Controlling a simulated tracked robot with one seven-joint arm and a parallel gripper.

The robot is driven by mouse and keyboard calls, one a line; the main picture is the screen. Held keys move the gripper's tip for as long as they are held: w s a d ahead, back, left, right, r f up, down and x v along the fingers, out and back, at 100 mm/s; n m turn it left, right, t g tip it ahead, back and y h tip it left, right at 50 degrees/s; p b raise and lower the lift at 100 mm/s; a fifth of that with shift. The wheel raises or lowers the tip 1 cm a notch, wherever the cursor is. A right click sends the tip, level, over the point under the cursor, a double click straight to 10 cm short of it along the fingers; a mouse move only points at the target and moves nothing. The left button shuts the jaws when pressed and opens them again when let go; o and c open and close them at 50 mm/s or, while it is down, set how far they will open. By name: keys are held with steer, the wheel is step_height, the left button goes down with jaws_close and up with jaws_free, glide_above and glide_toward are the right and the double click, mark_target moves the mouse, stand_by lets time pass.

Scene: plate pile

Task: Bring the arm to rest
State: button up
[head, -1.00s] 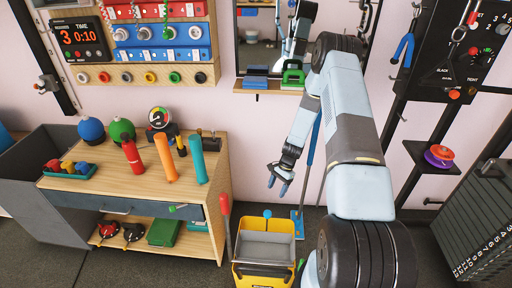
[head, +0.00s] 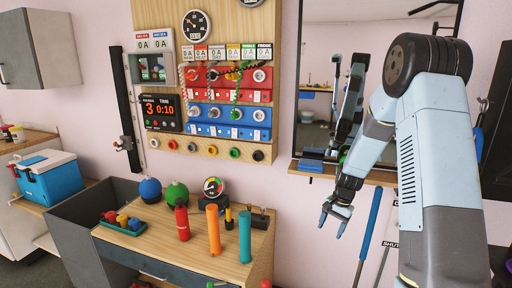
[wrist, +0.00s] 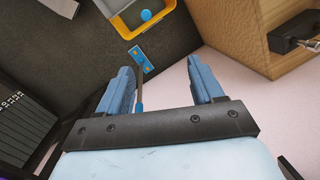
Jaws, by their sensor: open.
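My gripper (head: 337,219) hangs in the air in the head view, right of the wooden workbench (head: 262,240) and in front of the pink wall. Its two blue fingers are apart and hold nothing.
Upright red, orange and teal cylinders, the teal one (head: 245,237) nearest my gripper, stand on the workbench. A mirror (head: 325,75) and a small shelf (head: 345,174) are behind my arm. A yellow bucket (wrist: 122,25) stands on the floor in the wrist view.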

steer(key=s+a+r+n+t+h, duration=0.15)
steer(key=s+r, duration=0.45)
steer(key=r, duration=0.6)
steer(key=s+a+r+n+t, duration=0.25)
steer(key=s+r, duration=0.45)
steer(key=r, duration=0.5)
steer(key=s+r+n+t, duration=0.1)
steer(key=s+r, duration=0.3)
steer(key=s, duration=0.5)
steer(key=s+r+n, duration=0.3)
steer(key=s+r, duration=0.2)
steer(key=s, duration=0.5)
steer(key=shift+t+h, duration=0.35)
steer(key=shift+t, duration=0.05)
steer(key=shift+d, duration=0.1)
stand_by(0.5)
